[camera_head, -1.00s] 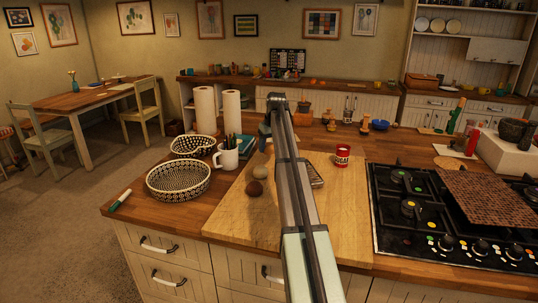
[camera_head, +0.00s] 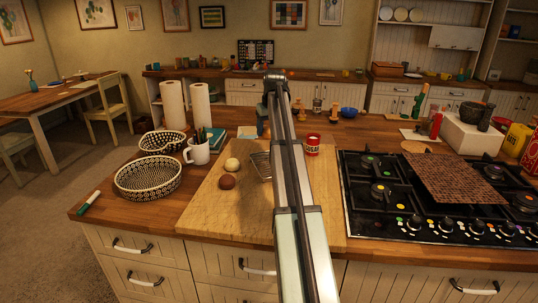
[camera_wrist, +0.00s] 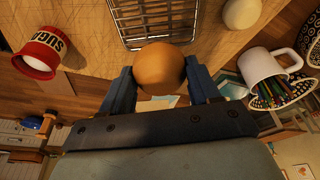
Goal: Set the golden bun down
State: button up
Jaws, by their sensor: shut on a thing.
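The golden bun (camera_wrist: 160,68) is between the two blue fingers of my gripper (camera_wrist: 160,78) in the wrist view. My gripper is shut on it. A wire rack (camera_wrist: 152,20) lies on the wooden board just beyond the bun in that view; whether the bun touches it I cannot tell. In the head view the rack (camera_head: 262,163) shows partly, left of my arm.
A pale round bun or egg (camera_head: 232,164) and a brown one (camera_head: 227,182) sit on the cutting board (camera_head: 225,215). A red sugar tin (camera_head: 312,146) stands right of my arm. A mug (camera_head: 197,152) and baskets (camera_head: 148,178) stand left, a hob (camera_head: 400,215) right.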

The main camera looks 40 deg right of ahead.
aim_at(267, 156)
jog(key=shift+f, duration=4.35)
jog(key=shift+f, duration=0.1)
jog(key=o, duration=1.1)
jog(key=shift+c, duration=0.2)
jog(key=v, duration=1.2)
